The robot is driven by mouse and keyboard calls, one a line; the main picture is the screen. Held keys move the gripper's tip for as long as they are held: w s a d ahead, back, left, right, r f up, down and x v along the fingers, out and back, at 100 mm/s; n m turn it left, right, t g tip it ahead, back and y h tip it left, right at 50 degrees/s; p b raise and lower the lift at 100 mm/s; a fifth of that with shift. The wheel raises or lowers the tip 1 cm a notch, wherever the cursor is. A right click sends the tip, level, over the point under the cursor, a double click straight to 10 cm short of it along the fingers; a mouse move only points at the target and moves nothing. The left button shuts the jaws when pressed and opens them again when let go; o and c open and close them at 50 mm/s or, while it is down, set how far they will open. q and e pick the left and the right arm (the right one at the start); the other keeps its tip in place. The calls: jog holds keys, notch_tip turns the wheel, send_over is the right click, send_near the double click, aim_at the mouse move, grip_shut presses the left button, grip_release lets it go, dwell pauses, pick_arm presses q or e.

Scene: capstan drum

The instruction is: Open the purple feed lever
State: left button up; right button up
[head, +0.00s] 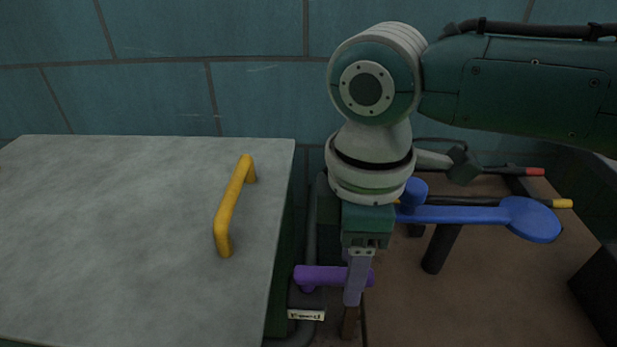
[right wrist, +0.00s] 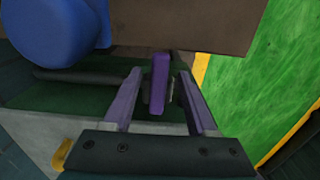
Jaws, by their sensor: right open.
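The purple feed lever (head: 318,276) lies level, pointing left to right in the head view, just above a small white label reading "Feed" (head: 306,315). My right gripper (head: 354,300) points down at the lever's right part, and one finger crosses in front of it. In the right wrist view the lever (right wrist: 160,85) stands between the two open fingers of my right gripper (right wrist: 160,112), with a gap on each side. The fingers look apart from it. My left gripper is not in view.
A grey box top with a yellow handle (head: 230,210) fills the left. A blue lever (head: 470,215) lies right of my gripper, with red-tipped (head: 535,172) and yellow-tipped (head: 562,203) rods near it. A teal tiled wall (head: 250,90) stands behind. The brown surface (head: 480,300) at front right is clear.

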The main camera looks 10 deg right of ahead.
grip_shut()
dwell(0.5)
dwell(1.0)
